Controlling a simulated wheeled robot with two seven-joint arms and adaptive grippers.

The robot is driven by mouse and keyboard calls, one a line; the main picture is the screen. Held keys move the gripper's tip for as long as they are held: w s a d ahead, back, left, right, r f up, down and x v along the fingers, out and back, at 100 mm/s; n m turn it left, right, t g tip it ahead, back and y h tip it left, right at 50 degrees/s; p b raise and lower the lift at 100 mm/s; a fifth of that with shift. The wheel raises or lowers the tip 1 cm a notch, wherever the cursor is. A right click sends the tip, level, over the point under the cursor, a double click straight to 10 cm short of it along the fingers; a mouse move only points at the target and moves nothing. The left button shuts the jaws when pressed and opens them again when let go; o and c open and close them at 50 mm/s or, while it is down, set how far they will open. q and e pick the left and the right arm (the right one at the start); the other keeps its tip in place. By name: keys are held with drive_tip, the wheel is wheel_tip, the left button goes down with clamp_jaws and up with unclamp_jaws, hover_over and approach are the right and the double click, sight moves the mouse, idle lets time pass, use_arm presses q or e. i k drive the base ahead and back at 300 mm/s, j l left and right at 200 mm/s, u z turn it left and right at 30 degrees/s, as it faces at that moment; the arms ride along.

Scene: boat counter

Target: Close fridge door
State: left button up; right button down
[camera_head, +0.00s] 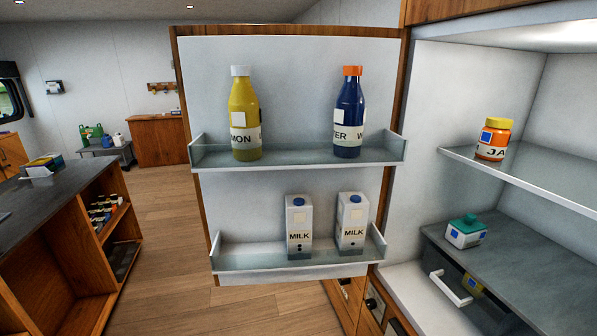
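The fridge door (298,100) stands wide open in the middle of the head view, its white inner side facing me with a wooden edge around it. Its upper shelf holds a yellow bottle (244,112) and a dark blue bottle with an orange cap (349,115). Its lower shelf holds two milk cartons, one left (299,228) and one right (352,222). The open fridge interior (482,85) is to the right of the door. Neither of my grippers shows in the view.
Inside the fridge, a jar (494,140) stands on a glass shelf (540,178), and a small teal-lidded container (466,231) sits above a drawer with a white handle (451,288). A counter with open shelves (60,215) stands at left. Wooden floor (165,240) is clear between.

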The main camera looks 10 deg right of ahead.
sight(297, 78)
drive_tip(key=i+j+z, duration=0.3)
drive_tip(key=j+z, duration=0.35)
drive_tip(key=i+j+z, duration=0.1)
drive_tip(key=j+z, duration=0.2)
drive_tip(key=j, duration=0.2)
drive_tip(key=j+z, duration=0.35)
drive_tip(key=i+j+z, duration=0.1)
drive_tip(key=j+z, duration=0.3)
drive_tip(key=j, duration=0.2)
drive_tip(key=j+z, duration=0.4)
drive_tip(key=j, duration=0.2)
drive_tip(key=i+j+z, duration=0.1)
drive_tip(key=j+z, duration=0.25)
drive_tip(key=j, duration=0.2)
drive_tip(key=j+z, duration=0.35)
drive_tip(key=j, duration=0.2)
drive_tip(key=i+j+z, duration=0.15)
drive_tip(key=j+z, duration=0.6)
drive_tip(key=j, duration=0.25)
drive_tip(key=j+z, duration=0.4)
drive_tip(key=j, duration=0.15)
